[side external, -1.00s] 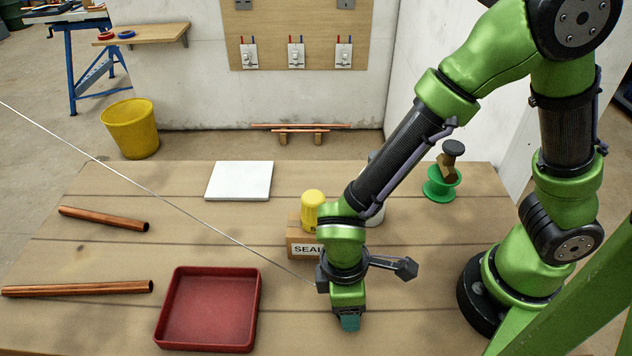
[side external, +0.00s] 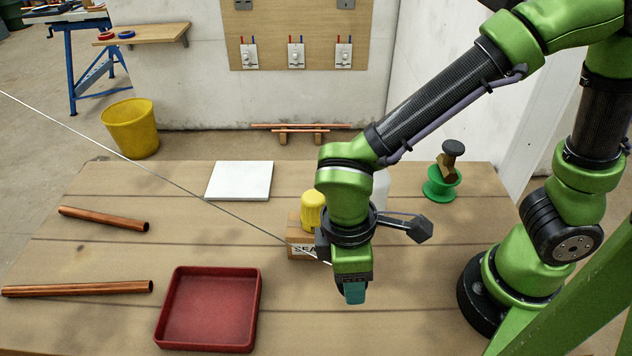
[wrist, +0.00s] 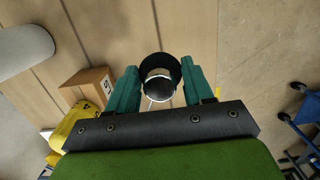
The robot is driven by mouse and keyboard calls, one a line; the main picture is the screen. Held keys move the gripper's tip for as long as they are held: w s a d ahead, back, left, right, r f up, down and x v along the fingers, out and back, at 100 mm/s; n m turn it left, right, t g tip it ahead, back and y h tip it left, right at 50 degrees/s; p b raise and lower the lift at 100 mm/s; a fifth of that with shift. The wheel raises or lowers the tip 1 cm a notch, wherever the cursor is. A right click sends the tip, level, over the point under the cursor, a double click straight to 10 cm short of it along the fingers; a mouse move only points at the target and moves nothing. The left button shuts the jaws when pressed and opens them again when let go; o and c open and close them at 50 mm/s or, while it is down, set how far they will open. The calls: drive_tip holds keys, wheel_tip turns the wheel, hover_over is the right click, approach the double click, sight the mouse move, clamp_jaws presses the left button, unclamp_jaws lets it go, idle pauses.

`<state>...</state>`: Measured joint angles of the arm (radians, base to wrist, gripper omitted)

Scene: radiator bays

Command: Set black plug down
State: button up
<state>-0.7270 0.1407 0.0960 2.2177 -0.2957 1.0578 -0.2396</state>
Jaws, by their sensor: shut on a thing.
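The black plug (wrist: 160,68) shows in the wrist view between the teal fingers of my gripper (wrist: 162,82). It looks round and dark, with a paler rounded part towards the palm. My gripper is shut on it. In the side view my gripper (side external: 354,293) points down over the front right part of the wooden table (side external: 300,325), apparently above the surface. The plug is not visible there, hidden by the fingers.
A cardboard box (side external: 299,247) with a yellow item (side external: 312,208) stands close behind my gripper. A red tray (side external: 210,308) lies to the left. A green spool (side external: 441,190) stands at the back right. A white tile (side external: 239,181) and copper pipes (side external: 77,287) lie farther left.

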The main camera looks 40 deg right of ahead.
wheel_tip(320, 180, up, 7)
drive_tip(key=shift+r, duration=0.1)
drive_tip(key=w+d+m, duration=0.1)
drive_tip(key=w+d, duration=0.7)
drive_tip(key=w, duration=0.5)
drive_tip(key=w+d+m, duration=0.1)
drive_tip(key=w+d, duration=0.6)
drive_tip(key=w, duration=0.7)
drive_tip(key=f, duration=1.1)
drive_tip(key=shift+s+d, duration=0.15)
drive_tip(key=shift+d, duration=0.15)
drive_tip(key=shift+f, duration=2.3)
drive_tip(key=o, duration=1)
drive_tip(key=shift+f, duration=0.15)
drive_tip(key=shift+o, duration=0.2)
